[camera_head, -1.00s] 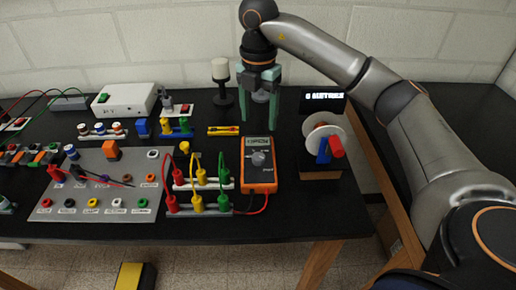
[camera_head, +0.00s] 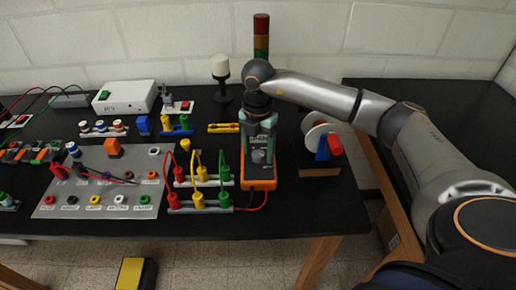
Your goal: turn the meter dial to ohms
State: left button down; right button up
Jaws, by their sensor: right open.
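The orange meter (camera_head: 259,185) lies on the black table, right of the red, yellow and green plugs. Its grey dial (camera_head: 259,156) shows between the fingers of my right gripper (camera_head: 259,160). The gripper points down over the meter, open, with one green finger on each side of the dial. I cannot tell whether the fingers touch the dial or the meter face. The meter's screen is hidden behind the gripper, and the dial's pointer is too small to read. My left gripper is not in view.
Plug strips with upright leads (camera_head: 198,205) stand close left of the meter. A reel with red and blue parts (camera_head: 320,145) stands to its right. A stack light (camera_head: 261,38) rises behind my arm. The table front right of the meter is clear.

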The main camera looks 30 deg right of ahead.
grip_shut()
dwell(0.4)
jog(key=shift+n, duration=0.3)
jog(key=n+b, duration=0.2)
jog(key=n, duration=0.3)
jog(key=shift+n, duration=0.4)
jog(key=n+b, duration=0.1)
jog(key=n, duration=0.4)
jog(key=shift+n, duration=0.3)
grip_release()
dwell(0.3)
